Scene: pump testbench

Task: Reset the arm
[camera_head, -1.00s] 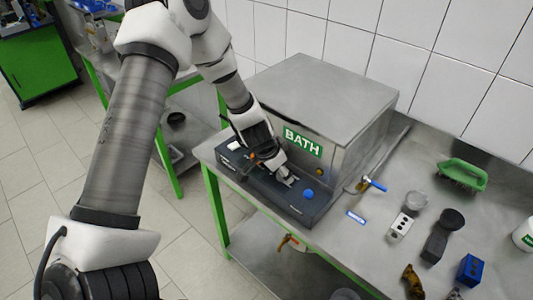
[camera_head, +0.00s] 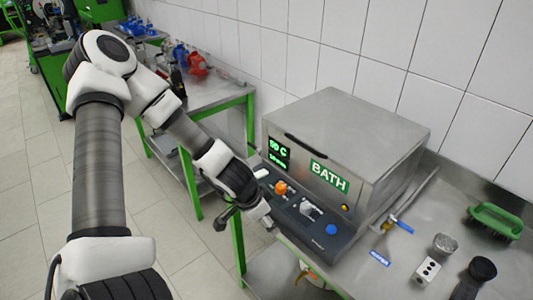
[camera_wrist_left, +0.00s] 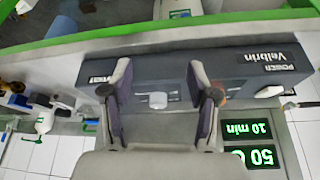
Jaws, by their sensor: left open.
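My left arm comes in from the left in the head view. Its gripper (camera_head: 246,220) hangs in front of the left end of the bath's dark control panel (camera_head: 315,222). In the wrist view the two fingers of the gripper (camera_wrist_left: 161,82) are spread apart with nothing held between them. The panel (camera_wrist_left: 225,75) and a pale knob (camera_wrist_left: 157,100) show beyond the fingers. I cannot tell whether a finger touches the panel. My right gripper is in neither view.
The steel bath (camera_head: 350,130) stands on the bench, its green display (camera_head: 279,153) lit. An orange knob (camera_head: 281,188) and blue button (camera_head: 331,229) sit on the panel. A green-handled brush (camera_head: 496,220) and small parts lie right. Another table (camera_head: 215,98) stands behind my arm.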

